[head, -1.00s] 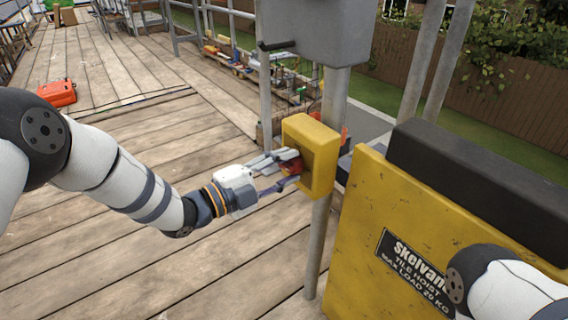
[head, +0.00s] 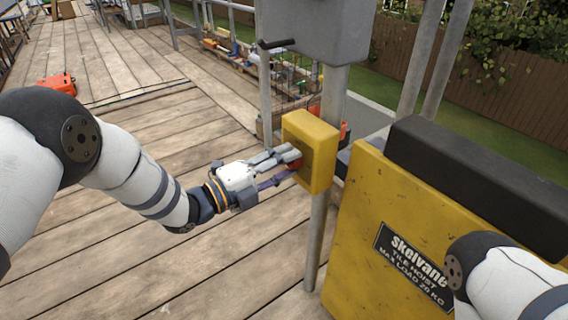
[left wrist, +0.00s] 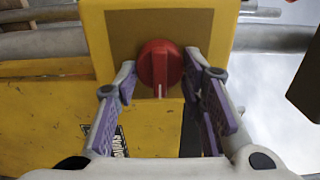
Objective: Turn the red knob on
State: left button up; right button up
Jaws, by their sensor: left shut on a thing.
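The red knob (left wrist: 160,63) sits on the front plate of a yellow control box (head: 321,140) fixed to a metal post. Its white pointer line points straight down in the left wrist view. My left gripper (head: 292,166) is shut on the knob, with one finger on each side of it in the left wrist view (left wrist: 160,82). In the head view the fingers hide most of the knob. My right arm shows at the lower right, but its gripper is out of view.
A yellow tile hoist (head: 370,215) with a black top pad (head: 480,185) stands right of the post. A grey box (head: 318,30) with a handle is above. An orange case (head: 58,84) lies on the planks at far left. The decking at left is open.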

pick_arm(q)
jog(key=o, duration=1.1)
jog(key=v, duration=1.2)
